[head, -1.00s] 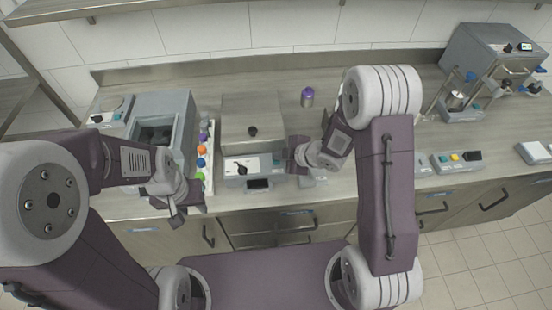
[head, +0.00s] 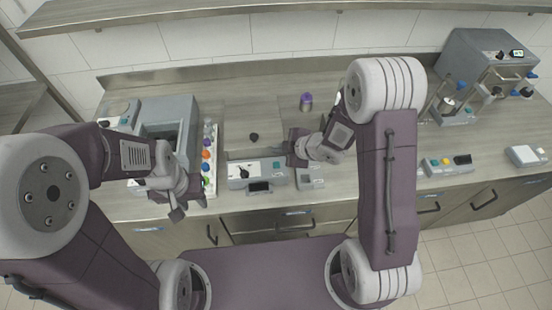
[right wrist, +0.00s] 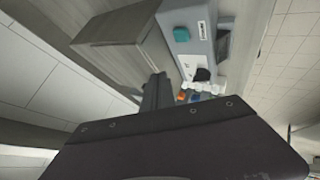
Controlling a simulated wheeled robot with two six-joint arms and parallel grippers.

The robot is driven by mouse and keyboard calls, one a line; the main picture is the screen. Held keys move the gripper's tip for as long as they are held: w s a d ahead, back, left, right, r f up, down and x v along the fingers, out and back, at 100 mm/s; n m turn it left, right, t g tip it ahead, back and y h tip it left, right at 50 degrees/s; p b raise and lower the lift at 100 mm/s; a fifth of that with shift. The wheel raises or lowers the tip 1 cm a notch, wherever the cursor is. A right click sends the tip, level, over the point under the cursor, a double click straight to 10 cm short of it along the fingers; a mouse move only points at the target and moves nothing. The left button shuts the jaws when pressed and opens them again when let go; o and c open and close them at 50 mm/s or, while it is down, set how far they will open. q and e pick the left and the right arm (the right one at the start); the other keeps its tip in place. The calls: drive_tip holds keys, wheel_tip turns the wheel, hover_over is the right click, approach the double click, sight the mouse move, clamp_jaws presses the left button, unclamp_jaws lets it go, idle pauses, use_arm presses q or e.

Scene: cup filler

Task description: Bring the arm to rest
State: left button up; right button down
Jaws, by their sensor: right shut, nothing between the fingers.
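My right gripper (head: 293,150) is in the head view, over the counter beside a grey control box with a black knob (head: 244,172). It is shut and empty. In the right wrist view its dark fingers (right wrist: 156,92) are together, near that box, which shows a teal button (right wrist: 181,34). My left gripper (head: 178,204) hangs at the counter's front edge, in front of a grey open-topped unit (head: 176,108). Its fingers are small and angled, so I cannot tell whether they are open. My left arm hides part of that unit.
A row of coloured balls (head: 208,155) lies right of the open-topped unit. A machine with taps (head: 485,70) and a button panel (head: 447,165) stand on the right. Floor (head: 470,260) lies in front.

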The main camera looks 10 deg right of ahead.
idle(0.5)
drive_tip(key=d+r+m+t+h+b, duration=0.2)
drive_tip(key=d+r+m+h+b, duration=0.15)
drive_tip(key=d+r+m, duration=0.35)
drive_tip(key=s+d+f+m+g+h, duration=0.1)
drive_tip(key=s+d+f+m+g, duration=0.1)
drive_tip(key=s+m, duration=0.3)
drive_tip(key=s+d+f+m+g+h, duration=0.1)
drive_tip(key=s+f+m+g, duration=0.2)
drive_tip(key=s, duration=0.9)
drive_tip(key=m+g, duration=0.2)
drive_tip(key=shift+s+d+m+g, duration=0.3)
drive_tip(key=shift+s+d+m, duration=0.1)
drive_tip(key=shift+s+h, duration=0.1)
drive_tip(key=shift+h, duration=0.15)
